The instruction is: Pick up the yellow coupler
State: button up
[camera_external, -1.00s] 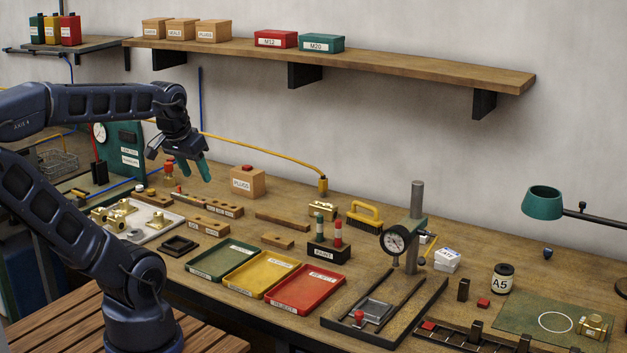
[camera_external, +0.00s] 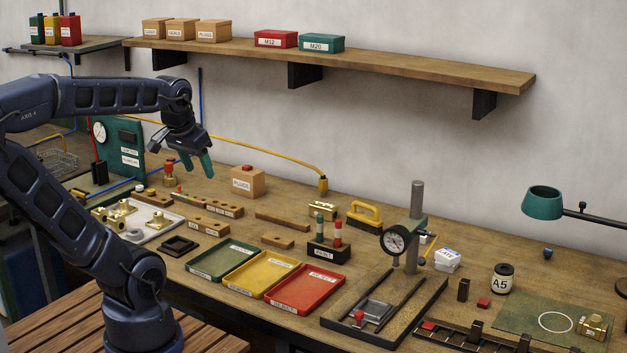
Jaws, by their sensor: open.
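The yellow coupler (camera_external: 323,184) stands upright on the bench against the wall side, at the end of a yellow hose that arches down to it from the left. My gripper (camera_external: 198,168), with teal fingers, hangs over the back left of the bench, well to the left of the coupler. Its fingers are apart and point down, with nothing seen between them. It does not touch the coupler.
A wooden PLUGS box (camera_external: 248,182) stands between my gripper and the coupler. A brass block (camera_external: 322,209) and a yellow-handled brush (camera_external: 365,215) lie near the coupler. A paint marker stand (camera_external: 328,251) is in front. A long shelf (camera_external: 400,68) hangs above.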

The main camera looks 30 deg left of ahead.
jog(key=w+r+m+g+y, duration=0.1)
jog(key=w+r+m+g, duration=0.15)
jog(key=w, duration=0.95)
jog(key=m+g+h, duration=0.1)
jog(key=m+g, duration=0.1)
jog(key=m, duration=1.4)
send_over(323, 179)
notch_tip(323, 179, down, 23)
jog(key=shift+r, duration=0.2)
jog(key=shift+w+f, duration=0.25)
jog(key=shift+f, duration=0.15)
notch_tip(323, 179, down, 10)
jog(key=shift+f, duration=0.1)
jog(key=c, duration=1.1)
